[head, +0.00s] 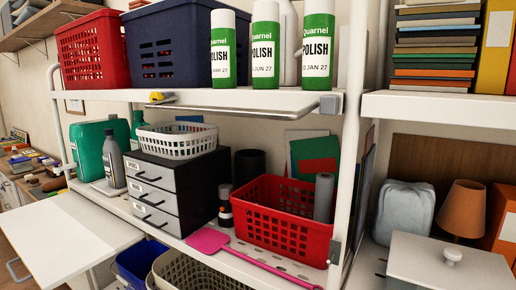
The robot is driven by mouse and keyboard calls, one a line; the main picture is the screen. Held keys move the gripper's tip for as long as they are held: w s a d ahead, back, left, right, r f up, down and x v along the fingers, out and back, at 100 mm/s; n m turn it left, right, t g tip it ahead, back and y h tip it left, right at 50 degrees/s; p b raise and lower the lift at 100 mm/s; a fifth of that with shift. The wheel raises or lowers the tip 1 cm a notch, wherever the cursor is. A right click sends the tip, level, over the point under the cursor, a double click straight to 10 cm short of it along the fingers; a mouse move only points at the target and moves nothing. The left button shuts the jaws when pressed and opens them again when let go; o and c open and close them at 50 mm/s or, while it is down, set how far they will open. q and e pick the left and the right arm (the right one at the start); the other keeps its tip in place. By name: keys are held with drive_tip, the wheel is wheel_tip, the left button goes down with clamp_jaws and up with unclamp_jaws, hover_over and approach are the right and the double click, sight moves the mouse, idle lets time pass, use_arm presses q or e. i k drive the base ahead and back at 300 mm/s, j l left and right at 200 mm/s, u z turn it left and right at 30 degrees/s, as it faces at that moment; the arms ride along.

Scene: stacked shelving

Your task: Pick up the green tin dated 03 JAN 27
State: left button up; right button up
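Three green-and-white Quarnel polish tins stand upright in a row on the upper white shelf: a left tin (223,48), a middle tin (265,45) and a right tin (318,45). Each has a white cap. The small dates are only partly legible. I cannot say for sure which tin is dated 03 JAN 27. Neither of my grippers is in view.
A navy basket (168,47) and a red basket (92,48) stand left of the tins. A white shelf upright (351,120) rises just right of them. Below are a grey drawer unit (160,191), a white basket (178,141) and another red basket (282,225).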

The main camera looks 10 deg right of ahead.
sight(318, 30)
drive_tip(key=k+l+z, duration=0.2)
drive_tip(key=k+z, duration=0.2)
drive_tip(key=k, duration=0.15)
drive_tip(key=j+z, duration=0.5)
drive_tip(key=k+j+z, duration=0.1)
drive_tip(key=j+z, duration=0.35)
drive_tip(key=k+j, duration=0.1)
drive_tip(key=j, duration=0.35)
drive_tip(key=k+j+z, duration=0.1)
drive_tip(key=j, duration=0.3)
drive_tip(key=k+j, duration=0.15)
drive_tip(key=j, duration=0.25)
drive_tip(key=j+z, duration=0.05)
